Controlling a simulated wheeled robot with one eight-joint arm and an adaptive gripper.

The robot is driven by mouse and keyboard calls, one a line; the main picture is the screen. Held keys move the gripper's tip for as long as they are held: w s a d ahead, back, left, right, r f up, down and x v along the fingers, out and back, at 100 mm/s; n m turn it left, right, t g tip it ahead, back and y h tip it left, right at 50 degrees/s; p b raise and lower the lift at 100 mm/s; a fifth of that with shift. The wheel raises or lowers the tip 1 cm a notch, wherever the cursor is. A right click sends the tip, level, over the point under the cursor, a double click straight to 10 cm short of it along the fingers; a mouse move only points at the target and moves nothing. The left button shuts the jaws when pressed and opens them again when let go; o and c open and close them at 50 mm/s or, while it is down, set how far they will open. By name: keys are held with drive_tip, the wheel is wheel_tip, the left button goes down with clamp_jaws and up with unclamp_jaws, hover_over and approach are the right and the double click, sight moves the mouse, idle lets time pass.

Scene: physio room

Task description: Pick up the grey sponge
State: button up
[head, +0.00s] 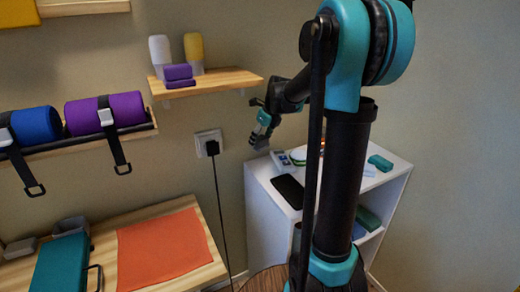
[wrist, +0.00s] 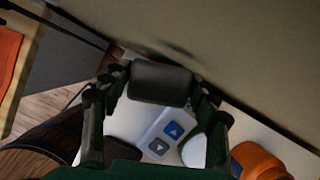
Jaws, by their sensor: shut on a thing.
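The grey sponge (wrist: 160,82) is a dark grey block with rounded edges, held between the two fingers of my gripper (wrist: 156,92) in the wrist view. My gripper is shut on it from both sides. In the head view my gripper (head: 262,132) is in the air above the back left corner of a white cabinet, near the wall, and the sponge (head: 258,141) shows small and grey at its tip. The sponge appears clear of the cabinet top.
The white cabinet (head: 262,172) holds a dark flat phone-like object (head: 288,191), a white panel with arrow buttons (wrist: 160,136), a white rounded thing (wrist: 195,150), an orange thing (wrist: 258,162) and a teal object (head: 380,162). A wooden wall shelf (head: 225,80) is to the left.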

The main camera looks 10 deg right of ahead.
drive_tip(key=s+d, duration=0.3)
drive_tip(key=s, duration=0.6)
drive_tip(key=s+d, duration=0.3)
drive_tip(key=s, duration=0.6)
drive_tip(key=shift+s+r, duration=0.35)
drive_tip(key=o, duration=0.6)
drive_tip(key=c, duration=0.5)
